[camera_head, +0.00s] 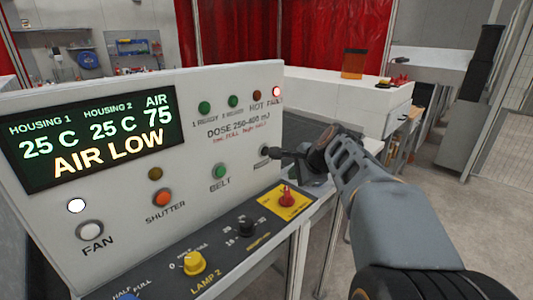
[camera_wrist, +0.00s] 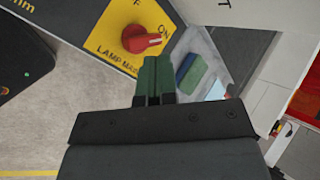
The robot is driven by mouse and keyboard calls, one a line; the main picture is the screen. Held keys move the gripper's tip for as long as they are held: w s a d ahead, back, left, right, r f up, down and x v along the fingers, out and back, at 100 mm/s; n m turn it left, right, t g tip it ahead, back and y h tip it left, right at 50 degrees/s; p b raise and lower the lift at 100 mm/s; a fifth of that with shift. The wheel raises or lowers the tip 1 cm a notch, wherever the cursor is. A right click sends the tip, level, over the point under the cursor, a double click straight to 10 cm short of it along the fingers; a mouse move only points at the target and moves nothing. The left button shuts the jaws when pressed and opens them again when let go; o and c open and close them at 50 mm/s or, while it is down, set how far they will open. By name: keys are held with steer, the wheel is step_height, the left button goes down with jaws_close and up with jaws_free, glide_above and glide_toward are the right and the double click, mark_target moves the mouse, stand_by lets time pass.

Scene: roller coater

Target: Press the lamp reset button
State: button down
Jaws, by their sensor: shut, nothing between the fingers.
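The white control panel (camera_head: 215,100) stands to the left in the head view. A small dark round part (camera_head: 265,151), which may be the lamp reset button, sits low at the panel's right end. No label for it is readable. My gripper (camera_head: 277,153) is shut and empty, its tips right beside that part. I cannot tell whether they touch it. In the wrist view the shut green fingertips (camera_wrist: 153,68) point up the picture, just below a red rotary knob (camera_wrist: 138,43) on a yellow "LAMP MAINS" plate. No reset button shows in the wrist view.
The display (camera_head: 90,138) reads "AIR LOW". The red fault light (camera_head: 276,91) is lit. The green belt button (camera_head: 220,171), orange shutter button (camera_head: 163,197), yellow lamp knob (camera_head: 194,263) and red mains knob (camera_head: 286,195) are left of and below my gripper.

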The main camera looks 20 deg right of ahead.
mark_target(265, 151)
steer(key=shift+w+d+r+m+t, duration=0.15)
steer(key=shift+w+d+r+m, duration=0.2)
steer(key=shift+d+m, duration=0.2)
steer(key=shift+w+d+r+m+t, duration=0.15)
steer(key=shift+w+d+r+m, duration=0.05)
steer(key=shift+d+r+m, duration=0.25)
steer(key=w+a+p, duration=0.3)
steer(key=w, duration=0.5)
steer(key=shift+a+p, duration=0.3)
steer(key=shift+a, duration=0.05)
steer(key=shift+w+a+p, duration=0.3)
steer(key=shift+w+p, duration=0.3)
steer(key=shift+w, duration=0.15)
stand_by(2.3)
steer(key=shift+s+f, duration=0.1)
steer(key=shift+s+d+b, duration=0.3)
steer(key=shift+s+b, duration=0.05)
steer(key=shift+s, duration=0.3)
stand_by(0.3)
